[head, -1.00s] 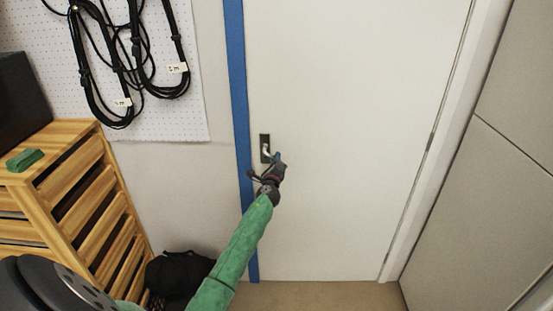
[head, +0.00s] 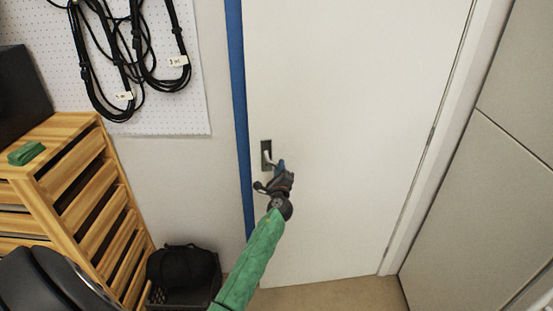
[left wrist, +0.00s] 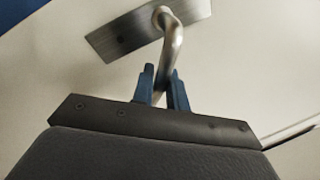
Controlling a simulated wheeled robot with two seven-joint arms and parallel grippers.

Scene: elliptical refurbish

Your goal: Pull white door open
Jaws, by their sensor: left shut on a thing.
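The white door (head: 340,130) fills the middle of the head view, and its left edge runs beside the blue strip. Its metal handle (head: 268,155) sits on a dark plate near that left edge. My left gripper (head: 280,167) is at the handle. In the left wrist view its blue fingers (left wrist: 163,88) are shut on the metal lever (left wrist: 172,50), which bends down from its plate (left wrist: 128,34). The door appears slightly ajar, its lower edge slanting over the floor. My right gripper is not in view.
A slatted wooden unit (head: 75,185) stands at the left with a green block (head: 26,153) on top. A black bag (head: 182,265) sits in a dark crate near the door's lower left. Brown floor (head: 330,295) is free below the door. Grey panels (head: 490,170) are at the right.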

